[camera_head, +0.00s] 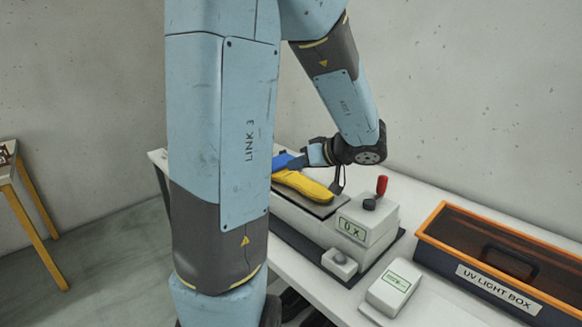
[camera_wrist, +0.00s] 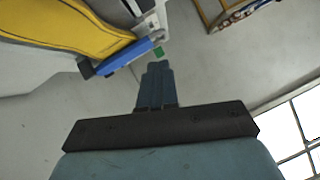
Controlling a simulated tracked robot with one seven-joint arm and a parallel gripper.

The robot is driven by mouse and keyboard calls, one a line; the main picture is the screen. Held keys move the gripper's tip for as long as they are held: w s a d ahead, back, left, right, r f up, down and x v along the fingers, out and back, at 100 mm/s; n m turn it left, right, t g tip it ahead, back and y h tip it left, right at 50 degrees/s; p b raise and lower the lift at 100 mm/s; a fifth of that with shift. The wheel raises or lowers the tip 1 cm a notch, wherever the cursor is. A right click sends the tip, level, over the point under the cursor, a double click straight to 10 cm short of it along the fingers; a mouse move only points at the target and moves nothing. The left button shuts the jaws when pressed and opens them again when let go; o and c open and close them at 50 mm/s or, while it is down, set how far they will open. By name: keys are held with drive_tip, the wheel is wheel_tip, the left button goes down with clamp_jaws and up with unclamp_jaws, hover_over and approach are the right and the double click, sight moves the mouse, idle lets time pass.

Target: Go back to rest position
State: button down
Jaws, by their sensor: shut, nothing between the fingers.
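My gripper (camera_wrist: 157,68) is shut and empty in the wrist view. Its fingertips point past the end of the machine, over open floor. A yellow shoe-like piece (camera_head: 303,185) lies on top of the grey machine (camera_head: 363,222); the wrist view also shows this yellow piece (camera_wrist: 75,30) at upper left. A blue part (camera_head: 284,161) is at its far end. In the head view my wrist is bent just above the yellow piece, and my fingertips cannot be made out there. I cannot tell the gap between the gripper and the blue part.
The machine has a display, a red-handled lever (camera_head: 381,186) and a black knob. To its right on the white bench (camera_head: 440,308) are a small white device (camera_head: 394,287) and an orange-rimmed UV light box (camera_head: 497,262). A wooden-framed table (camera_head: 30,205) stands at left; floor between is clear.

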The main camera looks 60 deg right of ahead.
idle(0.3)
drive_tip(key=x, duration=1.4)
drive_tip(key=shift+r, duration=0.15)
drive_tip(key=shift+w+a, duration=0.1)
drive_tip(key=shift+a, duration=0.05)
